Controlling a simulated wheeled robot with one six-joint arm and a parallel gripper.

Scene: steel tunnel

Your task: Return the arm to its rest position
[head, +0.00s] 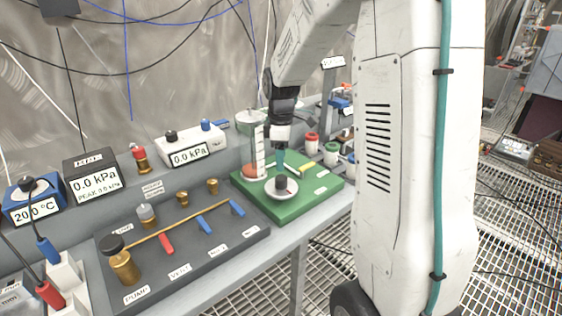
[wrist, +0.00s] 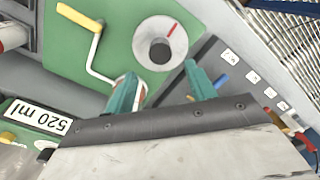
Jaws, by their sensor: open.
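My arm (head: 318,40) reaches down over the bench from the upper middle of the head view. My gripper (head: 280,160) points down above a green board (head: 300,208), just over a white round dial with a dark knob (head: 282,187). In the wrist view its two teal fingers (wrist: 162,88) are spread apart with nothing between them. The dial (wrist: 160,43) lies beyond the fingertips there, with a red mark on it. The fingers look apart from the knob, though the exact gap is hard to tell.
A clear graduated cylinder (head: 257,158) stands close to the left of my gripper. A yellow-handled crank (wrist: 80,17) is on the green board. A dark valve panel (head: 185,255) with brass fittings and coloured levers lies left. Cables hang along the back wall.

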